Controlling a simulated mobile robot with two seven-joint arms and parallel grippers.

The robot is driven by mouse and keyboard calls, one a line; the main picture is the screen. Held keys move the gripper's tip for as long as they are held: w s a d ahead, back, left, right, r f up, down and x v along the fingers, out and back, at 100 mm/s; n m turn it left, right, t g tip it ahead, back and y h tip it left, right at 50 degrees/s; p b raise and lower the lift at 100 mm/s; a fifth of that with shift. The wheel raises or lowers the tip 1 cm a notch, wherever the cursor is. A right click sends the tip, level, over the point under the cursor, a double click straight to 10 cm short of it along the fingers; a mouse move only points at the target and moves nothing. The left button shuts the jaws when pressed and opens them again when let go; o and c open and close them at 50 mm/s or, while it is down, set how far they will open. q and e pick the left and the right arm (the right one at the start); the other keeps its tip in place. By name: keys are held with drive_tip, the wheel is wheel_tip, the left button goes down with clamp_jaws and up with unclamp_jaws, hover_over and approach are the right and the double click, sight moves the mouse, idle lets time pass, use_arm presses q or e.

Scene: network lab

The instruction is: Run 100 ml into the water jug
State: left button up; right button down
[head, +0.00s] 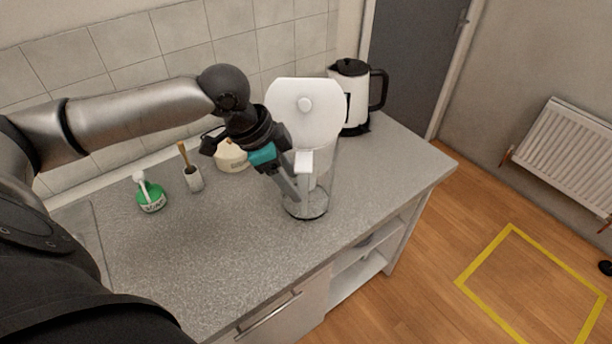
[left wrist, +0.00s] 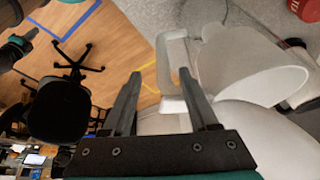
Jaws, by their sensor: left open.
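A clear jug (head: 317,196) with a dark base stands on the grey counter, near its front edge. The water level in the jug is not clear.
A white kettle (head: 352,101) with black lid and handle stands behind the jug. A cream pot (head: 233,160), a brush holder (head: 194,180) and a green bottle (head: 151,198) stand left. The counter's (head: 215,250) front is clear. An office chair (left wrist: 62,105) is on the floor.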

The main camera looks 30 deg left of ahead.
sight(304, 195)
use_arm(q)
drive_tip(key=shift+x, duration=3.45)
drive_tip(key=shift+w+a, duration=0.1)
drive_tip(key=shift+a, duration=0.1)
clamp_jaws()
drive_tip(key=shift+w+r, duration=0.1)
drive_tip(key=shift+r, duration=0.05)
